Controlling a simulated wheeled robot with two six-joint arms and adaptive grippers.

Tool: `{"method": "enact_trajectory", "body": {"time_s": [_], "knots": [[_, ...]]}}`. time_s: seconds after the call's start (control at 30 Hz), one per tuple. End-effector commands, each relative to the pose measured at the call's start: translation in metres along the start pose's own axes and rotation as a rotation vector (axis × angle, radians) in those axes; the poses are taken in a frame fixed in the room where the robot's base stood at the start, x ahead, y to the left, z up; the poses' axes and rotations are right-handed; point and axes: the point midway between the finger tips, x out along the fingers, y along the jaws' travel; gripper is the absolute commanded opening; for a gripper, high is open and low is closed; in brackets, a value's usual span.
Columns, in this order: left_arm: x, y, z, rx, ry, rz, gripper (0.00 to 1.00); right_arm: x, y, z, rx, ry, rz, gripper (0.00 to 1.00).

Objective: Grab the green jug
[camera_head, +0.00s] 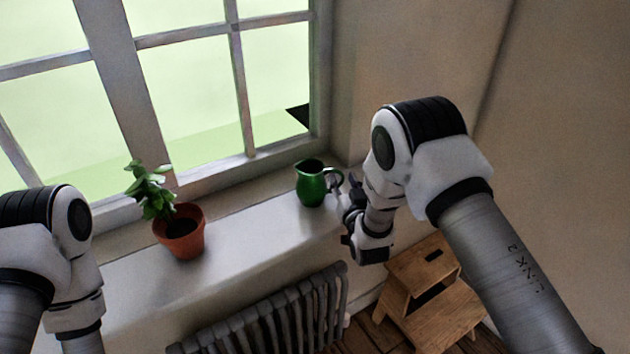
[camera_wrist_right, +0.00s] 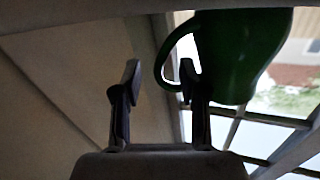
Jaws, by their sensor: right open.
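The green jug (camera_head: 311,186) stands upright on the white windowsill near its right end, with its handle pointing right. My right gripper (camera_head: 343,207) is at the handle side of the jug, just right of it, with its jaws open. In the right wrist view the jug (camera_wrist_right: 240,55) is at the upper right, and the open fingers of the gripper (camera_wrist_right: 160,88) point up. One finger overlaps the region of the handle loop; I cannot tell whether it touches. My left arm shows at the left edge of the head view, but its gripper is out of frame.
A potted plant (camera_head: 180,232) in a terracotta pot stands on the windowsill (camera_head: 130,285) left of the jug. A radiator (camera_head: 270,320) is below the sill. A wooden step stool (camera_head: 430,290) stands on the floor at the right. The sill between pot and jug is clear.

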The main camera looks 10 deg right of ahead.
Motion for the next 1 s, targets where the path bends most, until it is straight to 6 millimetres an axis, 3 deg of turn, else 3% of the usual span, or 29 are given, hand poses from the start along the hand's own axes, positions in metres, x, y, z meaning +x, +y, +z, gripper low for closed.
{"method": "enact_trajectory", "body": {"time_s": [0.13,0.17,0.27,1.0], "knots": [[0.002,0.0,0.0,0.0,0.0,0.0,0.4,0.0,0.0,0.001,0.0,-0.001,0.0,0.42],[0.002,0.0,0.0,0.0,0.0,0.0,0.4,0.0,0.0,0.001,0.0,-0.001,0.0,0.35],[0.002,0.0,0.0,0.0,0.0,0.0,0.4,0.0,0.0,0.001,0.0,-0.001,0.0,0.0],[-0.005,0.0,0.0,0.0,0.0,0.0,0.4,0.0,-0.001,-0.01,0.001,0.003,0.0,0.0]]}}
